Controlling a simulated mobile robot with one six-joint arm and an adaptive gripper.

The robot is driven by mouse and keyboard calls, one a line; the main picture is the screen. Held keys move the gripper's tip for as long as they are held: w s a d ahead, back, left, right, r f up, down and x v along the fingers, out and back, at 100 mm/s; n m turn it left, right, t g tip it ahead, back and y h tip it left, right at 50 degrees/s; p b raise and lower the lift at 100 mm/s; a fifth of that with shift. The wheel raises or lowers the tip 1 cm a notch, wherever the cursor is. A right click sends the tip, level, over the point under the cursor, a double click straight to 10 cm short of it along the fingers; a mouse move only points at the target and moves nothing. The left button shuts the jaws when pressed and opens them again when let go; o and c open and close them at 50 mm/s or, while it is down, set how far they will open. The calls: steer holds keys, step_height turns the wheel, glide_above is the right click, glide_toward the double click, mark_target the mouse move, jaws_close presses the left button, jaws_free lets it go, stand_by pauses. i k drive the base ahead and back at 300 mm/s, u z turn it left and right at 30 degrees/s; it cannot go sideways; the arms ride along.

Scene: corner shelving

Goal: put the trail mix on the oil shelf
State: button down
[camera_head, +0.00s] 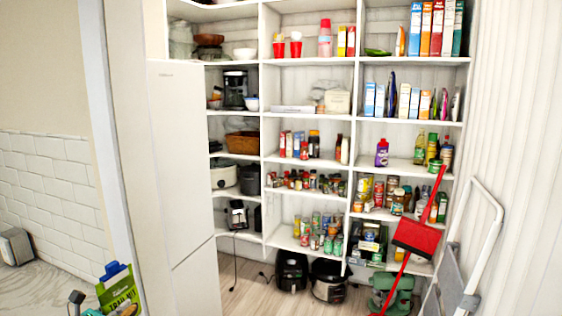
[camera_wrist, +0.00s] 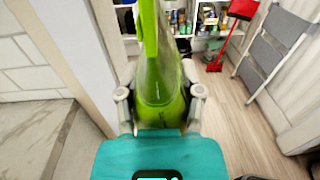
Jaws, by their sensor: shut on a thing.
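The trail mix (camera_head: 120,293) is a green bag with a blue part at its top, at the lower left of the head view. In the wrist view the green bag (camera_wrist: 162,75) is seen nearly edge-on. My gripper (camera_wrist: 160,94) is shut on it, one grey finger on each side. The bag is held up, clear of the shelving. The likely oil shelf (camera_head: 400,169) is the right-hand middle shelf in the head view, with green and yellow bottles (camera_head: 433,148) at its right. A purple bottle (camera_head: 382,152) stands at its left, with bare board between.
A red dustpan (camera_head: 417,236) with a long handle and a folded step ladder (camera_head: 480,250) stand before the right shelves. A tall white panel (camera_head: 180,170) and wall edge lie between the bag and the shelving. A counter (camera_head: 50,285) is at the left.

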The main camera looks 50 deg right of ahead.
mark_target(405, 169)
steer(key=z, duration=0.25)
steer(key=k, duration=0.45)
steer(key=z, duration=0.3)
steer(key=i, duration=0.65)
steer(key=z, duration=0.55)
steer(key=i, duration=1.35)
steer(key=z, duration=0.75)
steer(key=i, duration=0.5)
steer(key=z, duration=0.8)
steer(key=i, duration=0.8)
steer(key=z, duration=0.65)
